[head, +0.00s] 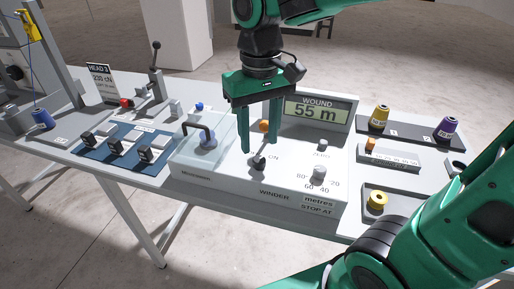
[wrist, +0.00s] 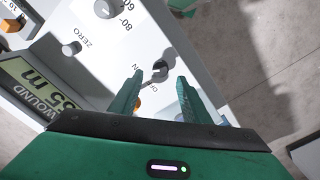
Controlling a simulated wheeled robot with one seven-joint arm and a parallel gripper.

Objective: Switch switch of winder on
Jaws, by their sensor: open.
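The winder (head: 235,190) is a white box in the middle of the table, with its display reading 55 m. Its switch (head: 259,163) is a small dark toggle on the top panel, beside the lettering ON. The switch also shows in the wrist view (wrist: 160,70), between and just beyond the fingertips. My gripper (head: 261,148) points down over the panel, open and empty, with its fingers either side of the switch. In the wrist view my gripper (wrist: 160,80) shows a clear gap between the fingers. I cannot tell whether they touch the panel.
A clear cover with a dark handle (head: 200,132) stands left of the switch. An orange button (head: 264,126) is behind my fingers. The zero button (head: 323,145) and a grey dial (head: 319,173) are to the right. Yellow and purple spools (head: 447,128) stand at the back right.

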